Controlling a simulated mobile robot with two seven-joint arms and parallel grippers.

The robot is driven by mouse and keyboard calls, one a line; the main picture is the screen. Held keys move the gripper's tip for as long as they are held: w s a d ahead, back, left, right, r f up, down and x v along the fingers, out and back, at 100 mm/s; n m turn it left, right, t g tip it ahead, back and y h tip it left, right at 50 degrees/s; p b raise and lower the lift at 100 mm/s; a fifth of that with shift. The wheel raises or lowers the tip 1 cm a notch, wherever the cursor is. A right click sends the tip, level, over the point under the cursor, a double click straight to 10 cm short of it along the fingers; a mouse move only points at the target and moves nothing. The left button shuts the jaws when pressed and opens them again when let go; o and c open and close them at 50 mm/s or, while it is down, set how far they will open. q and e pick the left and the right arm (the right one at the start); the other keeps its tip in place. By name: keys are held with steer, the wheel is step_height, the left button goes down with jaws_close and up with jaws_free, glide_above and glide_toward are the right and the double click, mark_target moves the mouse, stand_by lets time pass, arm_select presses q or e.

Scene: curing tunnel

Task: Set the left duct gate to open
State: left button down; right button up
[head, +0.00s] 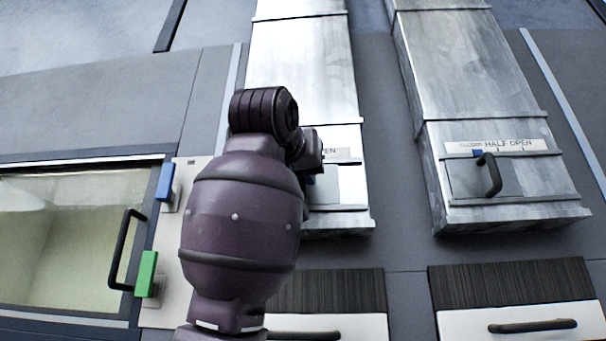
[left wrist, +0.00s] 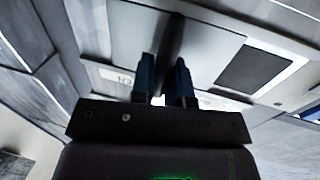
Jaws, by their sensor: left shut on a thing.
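The left duct (head: 305,75) is a grey metal channel running up the wall. Its gate (head: 347,184) is a flat plate near the lower end, under a white label strip (head: 345,146) whose visible letters end in "PEN". My left arm hides the rest of the label and the gate's handle in the head view. In the left wrist view the blue fingers of my left gripper (left wrist: 164,82) are closed around the dark bar handle (left wrist: 172,42) of the gate. My right gripper is in neither view.
A second duct (head: 468,70) stands to the right, with a black handle (head: 489,174) and a label reading "HALF OPEN". Drawers (head: 512,290) lie below. At left are a glass door (head: 60,240) and a panel with blue (head: 165,182) and green (head: 146,273) switches.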

mark_target(331, 180)
arm_select(q)
steer(key=d, duration=0.4)
steer(key=shift+s+d+r, duration=0.1)
steer(key=shift+d+r, duration=0.1)
steer(key=shift+a, duration=0.25)
steer(key=c, duration=1.4)
jaws_free()
steer(key=shift+o, duration=1.3)
steer(key=shift+d+f, duration=0.1)
steer(key=shift+d, duration=0.2)
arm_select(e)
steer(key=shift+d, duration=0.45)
arm_select(q)
steer(key=shift+a, duration=0.15)
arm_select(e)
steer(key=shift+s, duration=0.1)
